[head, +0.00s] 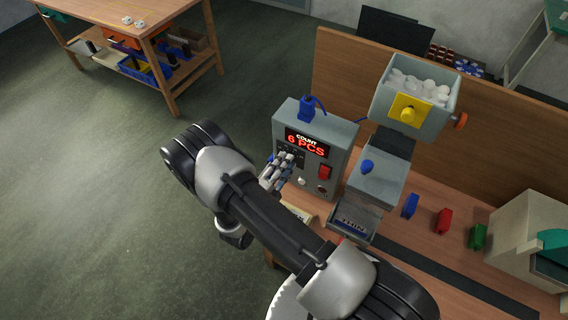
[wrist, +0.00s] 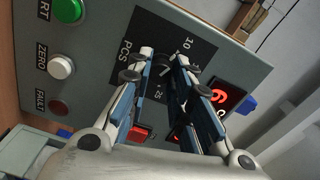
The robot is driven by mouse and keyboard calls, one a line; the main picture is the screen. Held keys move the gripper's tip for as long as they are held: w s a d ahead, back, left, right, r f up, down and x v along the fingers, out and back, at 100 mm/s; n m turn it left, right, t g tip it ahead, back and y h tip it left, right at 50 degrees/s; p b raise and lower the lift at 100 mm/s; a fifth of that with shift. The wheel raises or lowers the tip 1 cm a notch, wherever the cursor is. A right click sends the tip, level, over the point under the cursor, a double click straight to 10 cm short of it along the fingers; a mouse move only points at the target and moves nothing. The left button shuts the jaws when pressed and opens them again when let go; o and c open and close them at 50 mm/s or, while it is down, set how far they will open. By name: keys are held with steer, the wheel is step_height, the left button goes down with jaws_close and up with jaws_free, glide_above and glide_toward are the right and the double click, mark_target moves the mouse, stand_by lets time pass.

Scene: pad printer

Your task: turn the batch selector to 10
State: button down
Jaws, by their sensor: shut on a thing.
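The control box (head: 318,135) stands on the bench, and its red display (head: 305,143) reads COUNT 6 PCS. The batch selector (wrist: 165,70) is a small dark knob on a black panel marked PCS, with 10 and 25 legible around it in the wrist view. My gripper (wrist: 162,72) is shut on the selector, one finger on each side, and hides much of it and some of the scale. Its pointer direction is not clear. In the head view my gripper (head: 277,168) is at the box's front, covering the selector. Part of the display (wrist: 228,97) also shows in the wrist view.
A hopper of white pieces (head: 418,88) stands right of the box. Blue, red and green blocks (head: 443,220) lie farther right.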

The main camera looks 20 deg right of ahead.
steer(key=c, duration=1.4)
jaws_free()
steer(key=v, duration=1.2)
